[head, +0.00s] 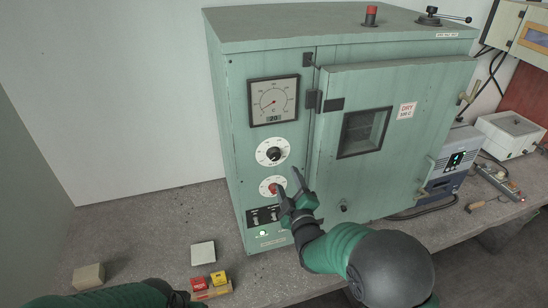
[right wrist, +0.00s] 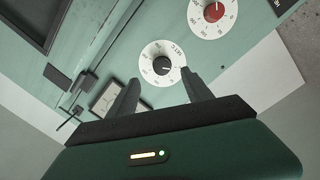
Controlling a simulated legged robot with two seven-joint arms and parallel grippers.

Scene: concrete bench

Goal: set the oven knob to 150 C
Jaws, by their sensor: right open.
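The pale green oven (head: 390,190) stands on the bench with its door closed. Its black knob (head: 273,153) sits on a white dial on the front panel; the right wrist view shows this knob (right wrist: 162,65) beside lettering that looks like "SET C". Its setting is too small to read. A red knob (head: 272,188) on another white dial is just below. My right gripper (head: 290,184) is open and empty in front of the panel, apart from the black knob. In the right wrist view the black knob appears between and beyond its fingertips (right wrist: 158,80). My left gripper is out of view.
A gauge (head: 274,99) with a small display is above the knobs, and switches (head: 262,216) are below. The door handle side is at right.

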